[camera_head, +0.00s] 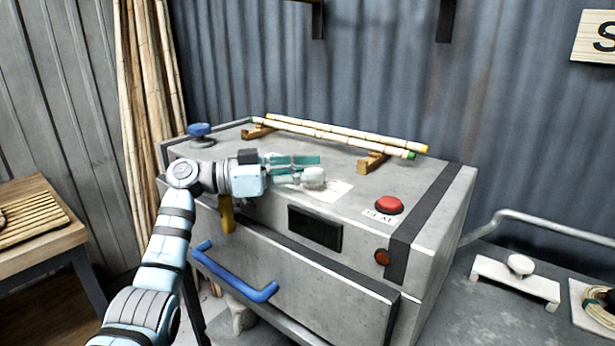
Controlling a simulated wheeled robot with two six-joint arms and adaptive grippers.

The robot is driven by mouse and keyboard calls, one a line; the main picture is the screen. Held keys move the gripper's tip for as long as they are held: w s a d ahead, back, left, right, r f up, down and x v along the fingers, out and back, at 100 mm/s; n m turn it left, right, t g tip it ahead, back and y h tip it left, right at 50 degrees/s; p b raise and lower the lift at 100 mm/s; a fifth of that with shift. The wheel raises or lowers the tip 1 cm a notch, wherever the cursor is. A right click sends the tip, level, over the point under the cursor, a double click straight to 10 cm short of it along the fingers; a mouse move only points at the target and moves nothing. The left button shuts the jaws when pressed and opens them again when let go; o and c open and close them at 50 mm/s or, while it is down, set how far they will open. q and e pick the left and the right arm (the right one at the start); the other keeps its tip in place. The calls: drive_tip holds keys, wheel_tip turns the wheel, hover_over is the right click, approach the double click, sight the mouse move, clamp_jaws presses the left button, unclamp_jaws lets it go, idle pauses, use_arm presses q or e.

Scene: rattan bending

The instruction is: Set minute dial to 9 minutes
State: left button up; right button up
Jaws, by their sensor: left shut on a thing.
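The minute dial appears to be the pale knob (313,178) on a white plate (334,193) on top of the grey metal box (355,190). My left gripper (308,167) reaches over the box top from the left, its teal fingers level and shut on the knob. The fingers partly cover the knob, and no scale marks or pointer can be read. A dark display window (315,228) on the box front, below the knob, shows no readable digits. My right gripper is not in view.
A red button (389,205) stands right of the dial. Two bamboo poles (345,134) lie on wooden rests behind it. A blue knob (200,129) is at the box's back left, a yellow handle (227,214) below my wrist, and a blue drawer handle (235,275) in front.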

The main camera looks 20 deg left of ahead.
use_arm(q)
drive_tip(key=shift+f, duration=0.1)
drive_tip(key=o, duration=1.1)
drive_tip(key=shift+o, duration=0.2)
wheel_tip(320, 180, up, 10)
drive_tip(key=shift+r, duration=0.1)
drive_tip(key=shift+a, duration=0.1)
